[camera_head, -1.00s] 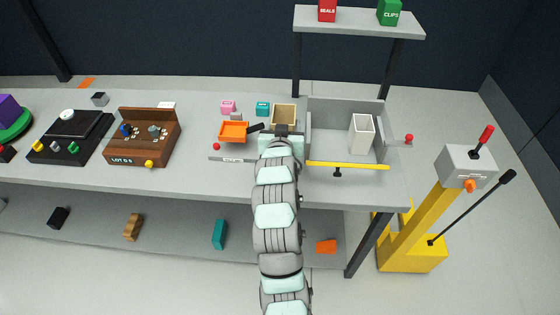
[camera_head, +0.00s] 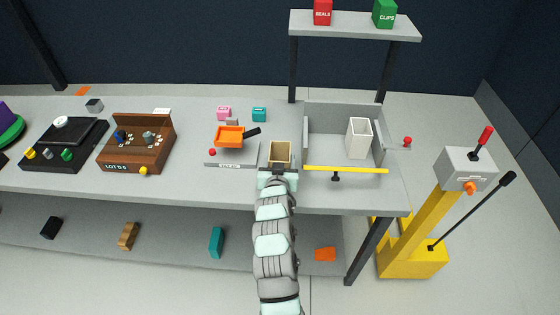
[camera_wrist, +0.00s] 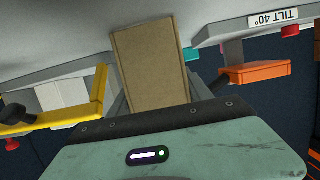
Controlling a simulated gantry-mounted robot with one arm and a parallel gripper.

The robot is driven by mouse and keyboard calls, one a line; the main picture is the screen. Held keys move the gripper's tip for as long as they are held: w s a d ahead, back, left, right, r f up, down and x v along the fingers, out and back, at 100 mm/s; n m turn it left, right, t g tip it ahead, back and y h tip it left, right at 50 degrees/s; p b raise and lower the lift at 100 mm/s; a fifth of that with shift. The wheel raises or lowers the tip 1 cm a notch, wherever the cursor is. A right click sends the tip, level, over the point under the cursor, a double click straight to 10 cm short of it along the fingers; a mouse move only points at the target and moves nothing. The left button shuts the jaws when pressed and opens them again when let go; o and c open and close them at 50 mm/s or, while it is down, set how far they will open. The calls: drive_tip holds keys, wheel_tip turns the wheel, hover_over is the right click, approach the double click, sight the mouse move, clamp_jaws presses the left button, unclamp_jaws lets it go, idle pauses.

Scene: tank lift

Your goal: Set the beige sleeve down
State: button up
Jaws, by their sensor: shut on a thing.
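The beige sleeve (camera_head: 280,153) is an open-topped, box-shaped tube. In the head view it is upright at the end of my arm, between the orange tray and the grey bin. My gripper (camera_head: 278,172) is shut on it. In the wrist view the sleeve's broad tan face (camera_wrist: 150,62) stands between the fingers of my gripper (camera_wrist: 148,95). I cannot tell whether the sleeve's underside touches the grey bench (camera_head: 220,187).
Right of the sleeve is the grey bin (camera_head: 313,140) with a yellow bar (camera_head: 346,170) along its front and a white sleeve (camera_head: 358,142) inside. Left is an orange tray (camera_head: 229,136) with a black handle on a grey base. Bare bench lies in front of that base.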

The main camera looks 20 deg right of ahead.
drive_tip(key=shift+f, duration=0.15)
drive_tip(key=o, duration=1.4)
drive_tip(key=shift+c, duration=0.2)
